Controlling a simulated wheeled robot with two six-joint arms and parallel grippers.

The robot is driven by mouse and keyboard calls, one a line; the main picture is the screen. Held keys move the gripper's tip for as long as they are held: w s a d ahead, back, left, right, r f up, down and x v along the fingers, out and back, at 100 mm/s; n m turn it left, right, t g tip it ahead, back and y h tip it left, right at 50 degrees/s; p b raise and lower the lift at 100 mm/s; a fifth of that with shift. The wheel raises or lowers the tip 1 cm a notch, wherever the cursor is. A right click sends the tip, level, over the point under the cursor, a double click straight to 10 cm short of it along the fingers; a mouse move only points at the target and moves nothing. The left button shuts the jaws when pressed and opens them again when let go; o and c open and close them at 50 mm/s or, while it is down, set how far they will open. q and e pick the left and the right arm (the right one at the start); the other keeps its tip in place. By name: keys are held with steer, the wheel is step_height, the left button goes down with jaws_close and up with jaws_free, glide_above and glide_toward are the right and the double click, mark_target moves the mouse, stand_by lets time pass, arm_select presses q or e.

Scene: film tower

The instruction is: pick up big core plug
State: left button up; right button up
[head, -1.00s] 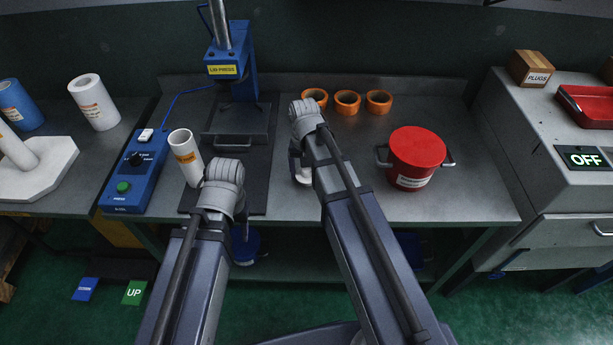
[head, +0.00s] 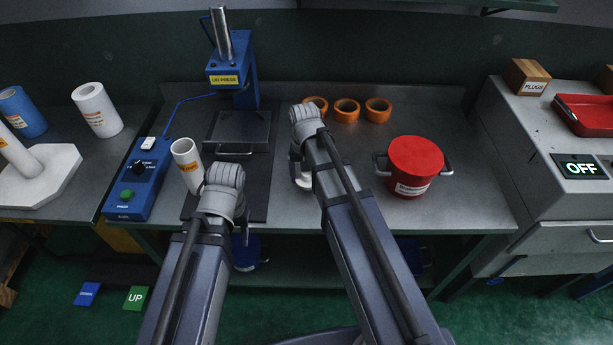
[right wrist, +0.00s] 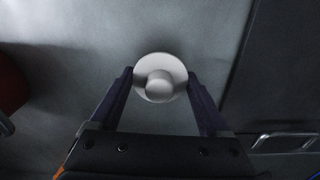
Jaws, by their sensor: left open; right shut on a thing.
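The big core plug (right wrist: 160,85) is a pale round disc with a raised knob in the right wrist view. My right gripper (right wrist: 160,90) is shut on it, one finger on each side. In the head view a bit of the white plug (head: 302,184) shows below my right gripper (head: 297,165), over the bench left of the red pot. I cannot tell whether it touches the bench. My left gripper (head: 222,180) is over the front of the dark press mat, close to the white tube; its fingers are mostly hidden by the wrist.
A red pot (head: 414,168) stands to the right on the bench. Orange rings (head: 346,110) lie at the back. A white tube (head: 187,165) stands by the blue control box (head: 139,178). The blue lid press (head: 231,75) stands behind. Bench between plug and pot is clear.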

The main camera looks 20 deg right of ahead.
mark_target(306, 173)
step_height(306, 173, up, 8)
steer(key=p, duration=0.7)
steer(key=shift+r, duration=0.1)
